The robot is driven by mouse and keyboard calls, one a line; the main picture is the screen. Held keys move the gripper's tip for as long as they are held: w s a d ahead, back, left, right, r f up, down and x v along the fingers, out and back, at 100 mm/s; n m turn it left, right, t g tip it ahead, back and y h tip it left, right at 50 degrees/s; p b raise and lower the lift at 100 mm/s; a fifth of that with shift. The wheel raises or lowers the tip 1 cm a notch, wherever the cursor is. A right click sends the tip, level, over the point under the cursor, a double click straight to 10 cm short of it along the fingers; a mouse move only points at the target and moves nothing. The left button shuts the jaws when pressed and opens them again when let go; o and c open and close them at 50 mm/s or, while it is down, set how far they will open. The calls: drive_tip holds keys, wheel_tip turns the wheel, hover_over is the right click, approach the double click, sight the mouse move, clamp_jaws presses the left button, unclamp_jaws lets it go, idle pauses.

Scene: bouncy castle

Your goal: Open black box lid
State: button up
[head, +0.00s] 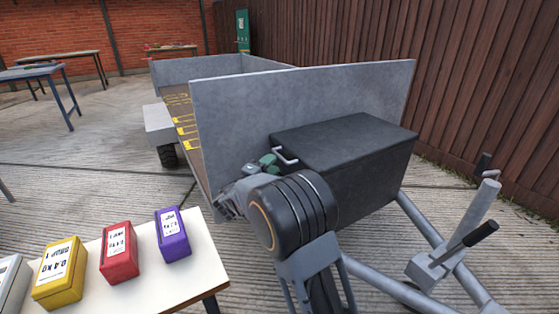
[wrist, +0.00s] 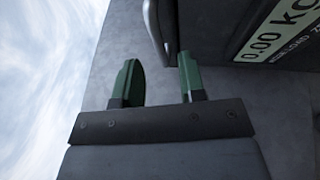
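The black box (head: 345,140) sits at the front of the grey trailer, and its flat lid looks shut. A grey bar handle (head: 285,156) stands out from its left side. In the wrist view the handle (wrist: 153,28) ends just ahead of the gap between my green fingertips, with no contact visible. My gripper (wrist: 158,75) is open and empty; in the head view my gripper (head: 264,163) is close to the handle, left of the box. The box side in the wrist view carries a label (wrist: 283,28) reading 0.00 KG. My arm hides part of the box's lower left.
The trailer's front panel (head: 250,105) rises right behind the box. A white table (head: 190,276) with yellow, red and purple boxes stands at the lower left. The trailer drawbar and jack post (head: 460,235) are at the right. A wooden fence (head: 490,90) runs behind.

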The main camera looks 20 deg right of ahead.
sight(280, 157)
drive_tip(key=shift+b+x, duration=0.35)
drive_tip(key=shift+x, duration=2.15)
drive_tip(key=shift+c, duration=0.3)
clamp_jaws()
drive_tip(key=shift+r, duration=0.1)
